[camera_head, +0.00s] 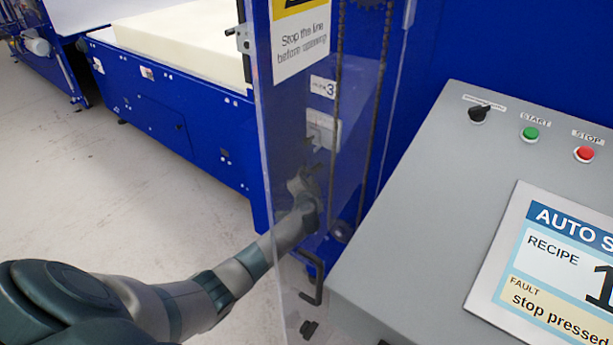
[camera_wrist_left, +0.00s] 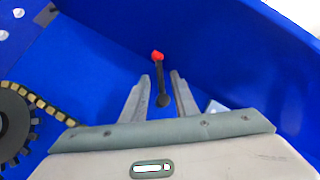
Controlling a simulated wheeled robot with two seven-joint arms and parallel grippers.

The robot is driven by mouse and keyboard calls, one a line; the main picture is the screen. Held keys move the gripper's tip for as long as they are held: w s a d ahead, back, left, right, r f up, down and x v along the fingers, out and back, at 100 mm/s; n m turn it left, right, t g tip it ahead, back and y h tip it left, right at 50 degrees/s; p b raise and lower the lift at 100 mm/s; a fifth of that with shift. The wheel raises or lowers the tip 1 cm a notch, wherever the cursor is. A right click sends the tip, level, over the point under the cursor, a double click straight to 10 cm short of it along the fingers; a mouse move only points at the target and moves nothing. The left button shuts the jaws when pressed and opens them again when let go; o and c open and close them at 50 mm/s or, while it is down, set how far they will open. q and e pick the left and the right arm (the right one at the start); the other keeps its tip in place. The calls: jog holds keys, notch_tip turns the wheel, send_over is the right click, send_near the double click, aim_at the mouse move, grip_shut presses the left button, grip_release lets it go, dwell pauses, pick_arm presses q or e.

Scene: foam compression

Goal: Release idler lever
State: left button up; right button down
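The idler lever (camera_wrist_left: 161,80) is a dark arm with a red tip in the left wrist view, set against a blue panel. Its dark round pivot lies at its lower end. My left gripper (camera_wrist_left: 160,76) is open, with one finger on each side of the lever in the picture; I see gaps and no clear contact. In the head view my left gripper (camera_head: 312,168) is seen through the clear door (camera_head: 290,150), in front of the blue machine side. I cannot make out the lever there. My right gripper is in neither view.
Chains (camera_head: 337,110) run down behind the clear door, and a sprocket (camera_wrist_left: 12,125) with chain shows in the wrist view. A grey control panel (camera_head: 430,200) with start and stop buttons stands at right. A foam block (camera_head: 185,40) lies on the blue conveyor at back left.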

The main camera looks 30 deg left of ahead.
pick_arm(q)
jog(key=shift+w+a+f, duration=0.1)
jog(key=shift+w+a, duration=0.25)
jog(key=shift+w, duration=0.2)
grip_shut()
jog(key=shift+f, duration=0.1)
dwell(1.1)
